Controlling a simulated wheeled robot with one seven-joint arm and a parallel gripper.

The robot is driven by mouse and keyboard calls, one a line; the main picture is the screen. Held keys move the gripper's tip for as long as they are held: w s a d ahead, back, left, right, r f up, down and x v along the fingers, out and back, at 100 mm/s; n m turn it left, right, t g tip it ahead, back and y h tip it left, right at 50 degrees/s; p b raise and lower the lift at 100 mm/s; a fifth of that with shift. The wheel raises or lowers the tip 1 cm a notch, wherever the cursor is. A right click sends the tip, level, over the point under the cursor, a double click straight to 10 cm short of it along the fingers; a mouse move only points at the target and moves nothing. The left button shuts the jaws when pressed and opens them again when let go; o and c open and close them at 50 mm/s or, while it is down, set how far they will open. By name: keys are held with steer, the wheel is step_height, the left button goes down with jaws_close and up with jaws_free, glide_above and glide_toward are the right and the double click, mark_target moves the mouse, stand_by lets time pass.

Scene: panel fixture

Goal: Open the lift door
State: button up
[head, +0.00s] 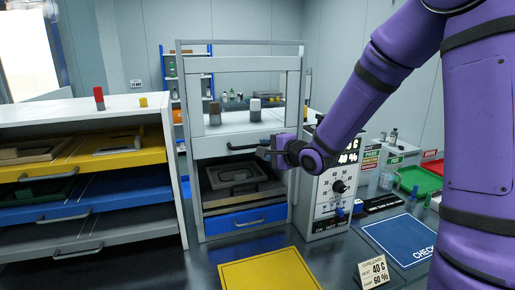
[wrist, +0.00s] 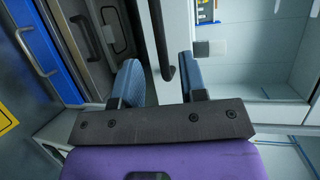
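The lift door is a pale grey panel (head: 215,146) in a white upright frame (head: 189,100) in the head view. A dark bar handle (head: 243,147) runs across its lower part. My gripper (head: 264,152) is at the right end of this handle. In the wrist view, my gripper (wrist: 160,78) is open, with blue pads apart. The dark handle (wrist: 162,40) reaches between the fingertips, with visible gaps to both pads. Below the door panel, an opening shows a dark grey moulded tray (head: 238,182). Contact between fingers and handle cannot be seen.
A blue drawer (head: 248,220) sits below the tray. A shelf unit with yellow (head: 100,152) and blue trays stands at left. A dial panel (head: 338,190) stands close at right under my arm. A yellow mat (head: 268,274) lies in front.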

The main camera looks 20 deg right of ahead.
steer(key=shift+v, duration=1.7)
steer(key=s+d+r+n+g+h, duration=0.2)
steer(key=s+r+n+h, duration=0.15)
steer(key=s, duration=0.35)
steer(key=s+d+r+n+g+h, duration=0.2)
steer(key=s+r+n+g+h, duration=0.15)
steer(key=s, duration=0.35)
steer(key=s+a+r+n+g, duration=0.1)
steer(key=s+n+g, duration=0.3)
steer(key=s, duration=1.5)
steer(key=n, duration=0.3)
steer(key=shift+a+r+y, duration=0.2)
steer(key=shift+r+y, duration=0.1)
steer(key=shift+y, duration=0.1)
steer(key=shift+c, duration=0.3)
